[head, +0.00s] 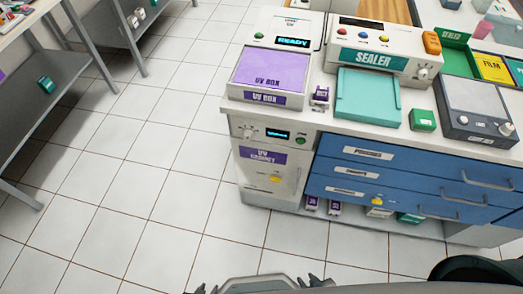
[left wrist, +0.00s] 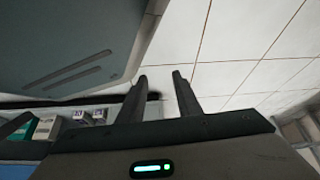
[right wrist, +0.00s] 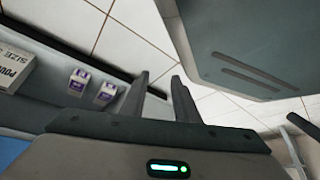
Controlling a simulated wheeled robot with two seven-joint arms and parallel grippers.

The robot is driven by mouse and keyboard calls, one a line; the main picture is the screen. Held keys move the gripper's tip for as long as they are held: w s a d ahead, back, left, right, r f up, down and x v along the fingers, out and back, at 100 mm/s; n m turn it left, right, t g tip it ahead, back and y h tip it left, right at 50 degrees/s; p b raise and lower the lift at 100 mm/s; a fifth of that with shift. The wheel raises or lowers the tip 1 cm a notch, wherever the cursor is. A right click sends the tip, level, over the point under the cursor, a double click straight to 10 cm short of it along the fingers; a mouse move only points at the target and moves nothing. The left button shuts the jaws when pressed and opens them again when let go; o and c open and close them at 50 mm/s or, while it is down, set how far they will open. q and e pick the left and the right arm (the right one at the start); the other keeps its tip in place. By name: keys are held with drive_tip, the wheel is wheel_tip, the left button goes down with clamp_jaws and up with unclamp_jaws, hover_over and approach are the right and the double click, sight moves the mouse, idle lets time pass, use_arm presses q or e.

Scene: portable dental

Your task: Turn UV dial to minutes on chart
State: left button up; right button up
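The UV cabinet (head: 268,170) is the white unit at the counter's left end in the head view. Its front has a small pale dial (head: 248,133), a lit display (head: 276,134) too small to read, and a green button (head: 300,140). The dial's markings cannot be read. I cannot make out a minutes chart. My left gripper (head: 200,289) and right gripper (head: 316,282) show only as tips at the bottom edge, well short of the cabinet. Both are open and empty in the left wrist view (left wrist: 159,77) and right wrist view (right wrist: 159,77).
The purple-lidded UV box (head: 271,70), reading READY, stands above the cabinet. The teal-trayed sealer (head: 385,50) and a grey device with knobs (head: 474,108) stand to its right. Blue drawers (head: 390,180) fill the counter front. Tiled floor (head: 150,170) is clear at left.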

use_arm(q)
drive_tip(key=shift+w+a, duration=0.15)
drive_tip(key=shift+a, duration=0.1)
drive_tip(key=shift+o, duration=1.6)
drive_tip(key=shift+d, duration=0.3)
drive_tip(key=w+d+r+t+h+b, duration=0.1)
drive_tip(key=w+d+r+t+b, duration=0.2)
drive_tip(key=w+r, duration=0.45)
drive_tip(key=w+d+r+m+t+h, duration=0.15)
drive_tip(key=w+d+r, duration=0.35)
drive_tip(key=r, duration=0.6)
drive_tip(key=w+d+r+n+t+h+b, duration=0.1)
drive_tip(key=w+d+r+t+b, duration=0.1)
drive_tip(key=w+d+r+t, duration=0.5)
wheel_tip(320, 180, up, 18)
drive_tip(key=a+b, duration=0.1)
drive_tip(key=shift+a, duration=0.15)
use_arm(e)
drive_tip(key=shift+g, duration=0.4)
drive_tip(key=w, duration=0.2)
drive_tip(key=w+d, duration=0.1)
drive_tip(key=w, duration=0.1)
drive_tip(key=shift+f, duration=0.25)
use_arm(q)
drive_tip(key=shift+w+m+h, duration=0.15)
drive_tip(key=shift+m+h, duration=0.1)
